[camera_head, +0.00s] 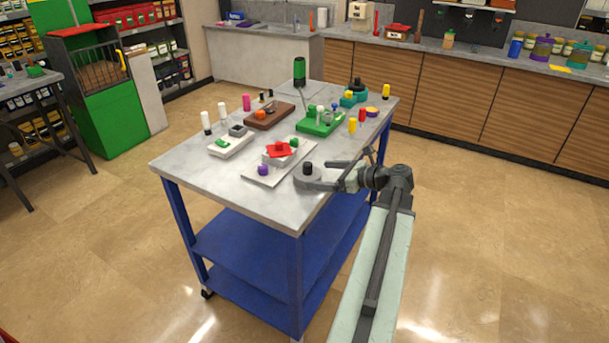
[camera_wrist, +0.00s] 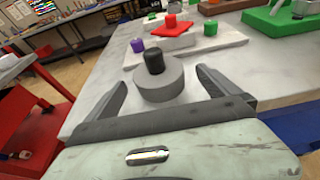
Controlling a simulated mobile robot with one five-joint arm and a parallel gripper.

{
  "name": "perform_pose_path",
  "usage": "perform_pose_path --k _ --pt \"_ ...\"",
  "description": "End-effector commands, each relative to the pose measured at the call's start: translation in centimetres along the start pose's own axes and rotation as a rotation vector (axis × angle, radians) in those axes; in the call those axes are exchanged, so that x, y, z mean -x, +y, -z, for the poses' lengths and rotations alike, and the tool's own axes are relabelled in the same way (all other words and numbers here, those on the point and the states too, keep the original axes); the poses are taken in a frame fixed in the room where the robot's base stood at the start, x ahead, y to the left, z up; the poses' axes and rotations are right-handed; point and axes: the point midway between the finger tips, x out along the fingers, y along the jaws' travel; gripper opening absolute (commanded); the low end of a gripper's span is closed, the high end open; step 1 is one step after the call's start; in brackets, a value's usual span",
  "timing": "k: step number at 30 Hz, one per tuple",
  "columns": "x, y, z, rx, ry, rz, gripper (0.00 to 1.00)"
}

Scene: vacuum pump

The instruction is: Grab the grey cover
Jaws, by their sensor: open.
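The grey cover (camera_wrist: 160,84) is a round grey disc with a black upright knob (camera_wrist: 154,61) on top. It rests on the tabletop near the front edge. In the head view the cover (camera_head: 303,181) is at the right front of the cart's top. My gripper (camera_wrist: 158,82) is open, with one finger on each side of the cover. Gaps show between the fingers and the cover in the wrist view. In the head view my gripper (camera_head: 325,182) reaches in from the right at tabletop height, and part of its fingers is hard to make out.
Behind the cover is a pale board (camera_head: 262,176) with a red part (camera_head: 279,150), a purple knob and a green knob. A white block, a brown tray (camera_head: 270,115) and a green base (camera_head: 318,124) stand farther back. The cart (camera_head: 232,197) has blue legs; floor around it is clear.

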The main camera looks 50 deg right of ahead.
Motion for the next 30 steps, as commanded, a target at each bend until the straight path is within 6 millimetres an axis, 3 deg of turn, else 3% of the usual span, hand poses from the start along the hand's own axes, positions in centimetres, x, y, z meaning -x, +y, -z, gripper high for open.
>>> perform_pose_path --k 7,15,21,28,30 --pt "-2.2 0.4 0.1 0.004 0.000 -0.012 1.00" --pt "-6.7 0.6 0.1 0.005 0.000 -0.016 1.00" --pt "-6.8 0.7 -0.1 0.004 0.000 -0.015 1.00" --pt "-6.8 0.7 -0.1 0.005 0.000 -0.015 0.37" --pt "-6.8 0.7 -0.1 0.005 0.000 -0.015 0.37"
